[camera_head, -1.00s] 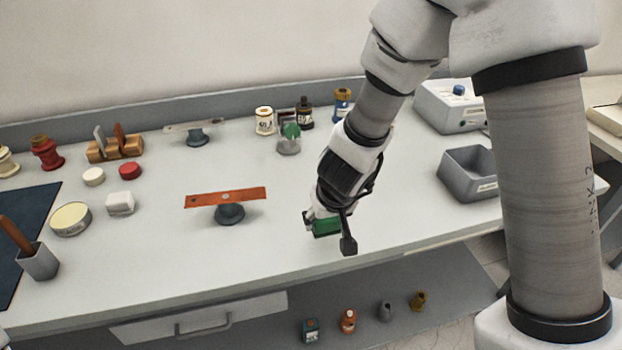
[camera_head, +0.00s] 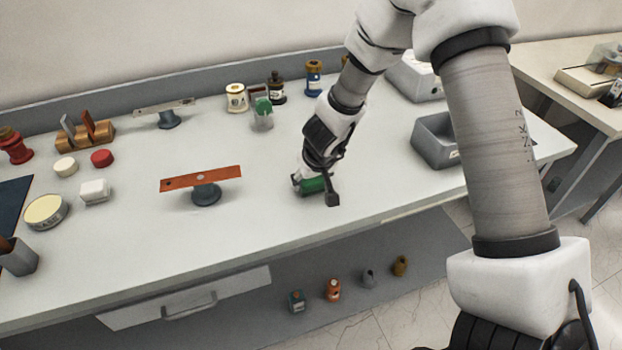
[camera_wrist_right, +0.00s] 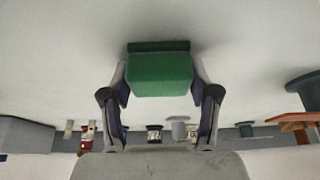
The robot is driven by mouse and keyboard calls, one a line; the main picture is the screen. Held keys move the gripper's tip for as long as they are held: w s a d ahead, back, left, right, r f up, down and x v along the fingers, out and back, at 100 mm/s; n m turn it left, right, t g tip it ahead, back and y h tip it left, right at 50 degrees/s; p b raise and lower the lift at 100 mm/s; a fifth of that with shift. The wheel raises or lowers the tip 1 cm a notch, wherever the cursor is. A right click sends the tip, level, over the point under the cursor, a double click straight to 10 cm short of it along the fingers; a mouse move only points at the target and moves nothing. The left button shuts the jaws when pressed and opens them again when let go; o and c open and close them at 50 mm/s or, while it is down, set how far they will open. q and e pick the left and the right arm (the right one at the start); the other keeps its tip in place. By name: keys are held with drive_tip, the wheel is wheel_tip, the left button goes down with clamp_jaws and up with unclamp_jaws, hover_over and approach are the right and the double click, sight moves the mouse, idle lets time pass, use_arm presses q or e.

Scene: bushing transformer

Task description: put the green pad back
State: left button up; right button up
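The green pad (camera_head: 312,186) is a small green block at my right gripper (camera_head: 318,190), over the front middle of the white bench. In the right wrist view the pad (camera_wrist_right: 160,73) sits between the two fingers of the right gripper (camera_wrist_right: 160,92), with a finger against each side. A darker green strip shows along its far edge. I cannot tell whether the pad touches the bench top. My left gripper is not in view.
An orange bar on a dark stand (camera_head: 205,192) is left of the pad. A grey open bin (camera_head: 437,152) stands to the right. A cup with a green top (camera_head: 262,117) and several bottles are behind. The bench (camera_head: 260,215) in front is clear.

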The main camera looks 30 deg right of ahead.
drive_tip(key=shift+o, duration=1.4)
drive_tip(key=shift+w, duration=0.1)
drive_tip(key=p+v, duration=0.7)
drive_tip(key=v, duration=0.5)
drive_tip(key=shift+r, duration=0.15)
